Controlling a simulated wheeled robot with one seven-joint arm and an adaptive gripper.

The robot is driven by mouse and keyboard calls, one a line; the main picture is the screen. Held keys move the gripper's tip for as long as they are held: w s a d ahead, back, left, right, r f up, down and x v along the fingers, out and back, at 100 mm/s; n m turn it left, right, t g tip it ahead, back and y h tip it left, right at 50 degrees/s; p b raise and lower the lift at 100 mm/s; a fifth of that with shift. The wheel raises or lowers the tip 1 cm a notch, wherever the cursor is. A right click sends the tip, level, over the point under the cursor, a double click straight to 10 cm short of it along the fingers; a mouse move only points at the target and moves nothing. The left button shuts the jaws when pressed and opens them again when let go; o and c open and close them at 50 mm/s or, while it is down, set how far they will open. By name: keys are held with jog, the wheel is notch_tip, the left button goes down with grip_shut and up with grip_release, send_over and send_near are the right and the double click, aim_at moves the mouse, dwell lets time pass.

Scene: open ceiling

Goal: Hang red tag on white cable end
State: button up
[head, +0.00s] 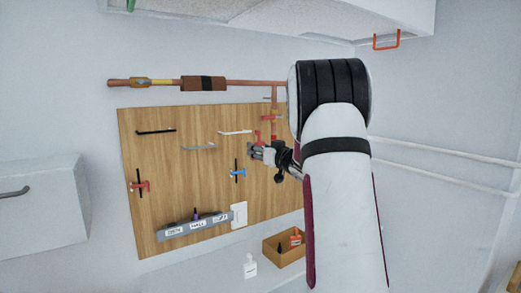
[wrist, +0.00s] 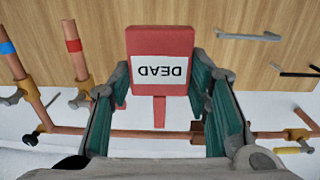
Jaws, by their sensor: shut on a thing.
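A red tag (wrist: 160,45) with a white label reading DEAD, upside down in the wrist view, sits between the fingers of my gripper (wrist: 160,95). The gripper is shut on it. A narrow red strip runs from the tag between the fingers. In the head view my gripper (head: 256,152) is in front of the right part of the wooden board. The white cable end (head: 235,132) sticks out from the board, just above and left of the gripper, apart from it. I cannot make out the white cable end in the wrist view; the tag and fingers may hide it.
A black bar (head: 155,131) and a grey bar (head: 198,148) stick out from the board (head: 150,215). Copper pipes (wrist: 85,131) with valves run close by. Blue (head: 237,174) and red (head: 139,186) valve handles and a labelled rack (head: 190,227) are on the board. A wooden tray (head: 285,261) is below.

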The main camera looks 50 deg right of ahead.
jog(key=shift+s+r, duration=0.1)
jog(key=shift+s, duration=0.05)
jog(key=b+x, duration=0.3)
jog(key=x, duration=1.1)
jog(key=shift+a, duration=0.2)
dwell(0.5)
jog(key=shift+p, duration=0.45)
dwell(1.5)
jog(key=shift+f, duration=0.75)
dwell(0.7)
jog(key=o, duration=1.2)
jog(key=shift+o, duration=0.2)
